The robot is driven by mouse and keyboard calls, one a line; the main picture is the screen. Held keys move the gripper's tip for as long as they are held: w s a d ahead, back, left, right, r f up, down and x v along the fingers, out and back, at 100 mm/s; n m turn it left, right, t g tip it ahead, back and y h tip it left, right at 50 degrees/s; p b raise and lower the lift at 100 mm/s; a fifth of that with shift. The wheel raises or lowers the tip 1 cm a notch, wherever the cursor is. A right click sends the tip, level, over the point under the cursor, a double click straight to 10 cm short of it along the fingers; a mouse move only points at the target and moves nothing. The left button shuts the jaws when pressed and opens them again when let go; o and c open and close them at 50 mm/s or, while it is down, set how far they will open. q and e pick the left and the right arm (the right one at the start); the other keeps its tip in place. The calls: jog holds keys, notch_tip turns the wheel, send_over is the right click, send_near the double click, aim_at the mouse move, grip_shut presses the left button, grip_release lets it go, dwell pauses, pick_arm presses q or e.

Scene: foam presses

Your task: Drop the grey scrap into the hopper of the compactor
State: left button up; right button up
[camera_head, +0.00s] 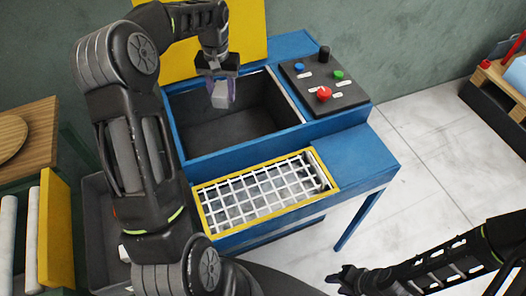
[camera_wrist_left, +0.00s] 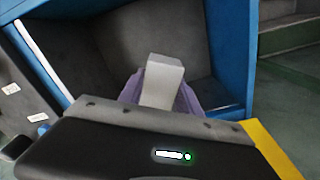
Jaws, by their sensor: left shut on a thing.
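The blue compactor (camera_head: 345,160) stands in the middle of the head view. Its open hopper (camera_head: 260,110) is a dark grey bin with a raised yellow lid (camera_head: 178,55) behind it. My left gripper (camera_head: 221,92) is shut on the grey scrap (camera_head: 220,98), a small light grey block, and holds it over the hopper's opening, toward its left side. In the left wrist view the scrap (camera_wrist_left: 162,82) sits between purplish finger pads, with the hopper's grey inner walls (camera_wrist_left: 200,40) beyond. My right gripper (camera_head: 345,281) is low at the bottom right, seen small and dark; its fingers are unclear.
A control panel (camera_head: 325,83) with red, green and blue buttons and a black knob is right of the hopper. A yellow-framed white grid (camera_head: 265,193) is in front. A wooden table (camera_head: 25,135) is at left. Open floor (camera_head: 425,165) lies to the right.

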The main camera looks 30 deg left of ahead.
pick_arm(q)
jog(key=shift+f+b, duration=0.9)
jog(key=shift+f, duration=0.85)
jog(key=o, duration=1.4)
jog(key=shift+r, duration=0.1)
notch_tip(320, 180, up, 8)
jog(key=shift+f+b, duration=0.15)
jog(key=shift+b, duration=0.4)
